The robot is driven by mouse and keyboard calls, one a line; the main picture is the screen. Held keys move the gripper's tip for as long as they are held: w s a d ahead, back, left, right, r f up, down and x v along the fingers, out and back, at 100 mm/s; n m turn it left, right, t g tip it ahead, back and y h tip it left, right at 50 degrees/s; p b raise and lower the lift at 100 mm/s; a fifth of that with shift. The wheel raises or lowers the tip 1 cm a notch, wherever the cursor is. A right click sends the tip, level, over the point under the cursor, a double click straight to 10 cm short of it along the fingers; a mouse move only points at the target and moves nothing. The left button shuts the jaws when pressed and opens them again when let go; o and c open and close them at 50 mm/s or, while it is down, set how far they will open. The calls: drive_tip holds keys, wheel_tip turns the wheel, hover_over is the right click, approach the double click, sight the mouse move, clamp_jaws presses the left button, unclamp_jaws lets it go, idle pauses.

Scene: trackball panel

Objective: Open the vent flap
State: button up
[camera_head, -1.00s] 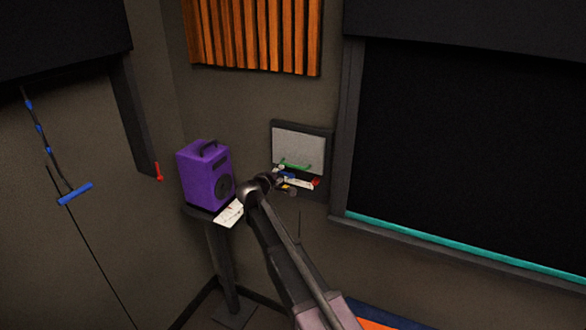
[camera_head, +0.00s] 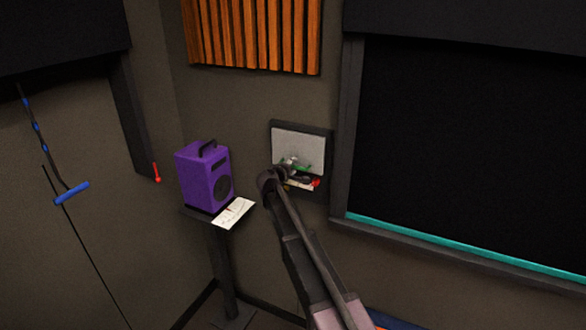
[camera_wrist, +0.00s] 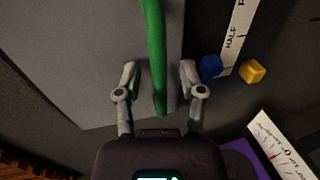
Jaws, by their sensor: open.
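The vent flap (camera_head: 297,146) is a light grey panel in a dark frame on the wall, and it also shows as a grey surface in the wrist view (camera_wrist: 90,50). A green handle (camera_wrist: 154,45) is on the flap; in the head view it is partly hidden by my gripper. My gripper (camera_wrist: 158,72) is open, with one finger on each side of the green handle's end. I cannot tell whether a finger touches the handle. In the head view my arm covers the area just below the flap.
A white label strip (camera_wrist: 236,38) lies beside a blue knob (camera_wrist: 211,67) and a yellow knob (camera_wrist: 252,71). A red piece (camera_head: 316,182) sits below the flap. A purple speaker (camera_head: 204,176) and a white card (camera_head: 234,213) are on a stand to the left. A dark window is at right.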

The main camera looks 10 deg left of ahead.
clamp_jaws()
drive_tip(key=shift+s+a, duration=0.1)
drive_tip(key=shift+a, duration=0.05)
